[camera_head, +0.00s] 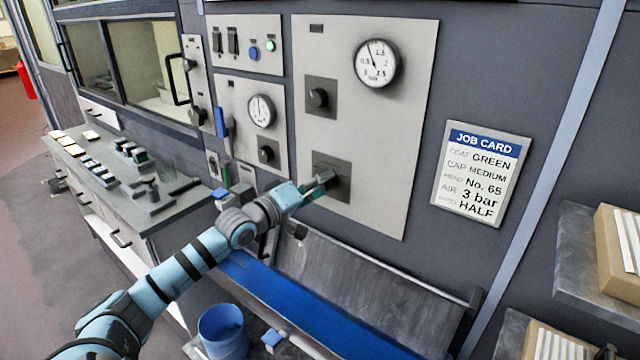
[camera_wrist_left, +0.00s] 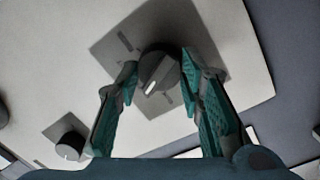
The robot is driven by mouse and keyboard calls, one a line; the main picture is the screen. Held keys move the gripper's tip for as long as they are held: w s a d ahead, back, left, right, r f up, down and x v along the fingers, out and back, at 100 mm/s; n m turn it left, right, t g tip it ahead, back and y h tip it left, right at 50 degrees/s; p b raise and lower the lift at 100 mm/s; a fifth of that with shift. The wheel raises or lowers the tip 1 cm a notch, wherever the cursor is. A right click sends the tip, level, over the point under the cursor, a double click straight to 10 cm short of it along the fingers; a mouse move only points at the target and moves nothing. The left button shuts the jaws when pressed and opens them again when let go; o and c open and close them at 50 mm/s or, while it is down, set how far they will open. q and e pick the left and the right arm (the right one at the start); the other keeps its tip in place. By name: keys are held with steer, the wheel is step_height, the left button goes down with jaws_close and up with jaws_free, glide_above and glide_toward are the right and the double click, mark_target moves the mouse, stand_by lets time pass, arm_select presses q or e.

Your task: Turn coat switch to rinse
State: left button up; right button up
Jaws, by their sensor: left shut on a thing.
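The switch is a dark round knob (camera_wrist_left: 158,72) with a white pointer mark, on a dark square plate (camera_wrist_left: 118,38) low on the large light panel (camera_head: 405,190). In the wrist view my left gripper (camera_wrist_left: 158,80) has one finger on each side of the knob and is shut on it. In the head view my left gripper (camera_head: 325,182) reaches the same lower plate (camera_head: 340,165) from the left and partly hides the knob. The labels on the plate are too small to read. My right gripper is not in view.
Above are another knob (camera_head: 317,98) and a round gauge (camera_head: 377,63). A job card (camera_head: 482,172) hangs to the right. A smaller panel with a gauge (camera_head: 261,110) is to the left. A metal trough with a blue strip (camera_head: 290,300) lies below, near a blue bucket (camera_head: 222,330).

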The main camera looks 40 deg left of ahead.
arm_select(q)
steer(key=shift+m, duration=0.4)
steer(key=m+p, duration=0.1)
steer(key=m, duration=0.4)
steer(key=m+g+y+p, duration=0.1)
steer(key=m, duration=0.4)
steer(key=m+p, duration=0.2)
steer(key=m, duration=0.3)
steer(key=shift+d+r+y, duration=0.1)
steer(key=shift+d+y, duration=0.15)
steer(key=shift+y, duration=0.15)
steer(key=shift+m, duration=0.4)
steer(key=o, duration=1.2)
steer(key=shift+w, duration=0.1)
steer(key=shift+c, duration=0.2)
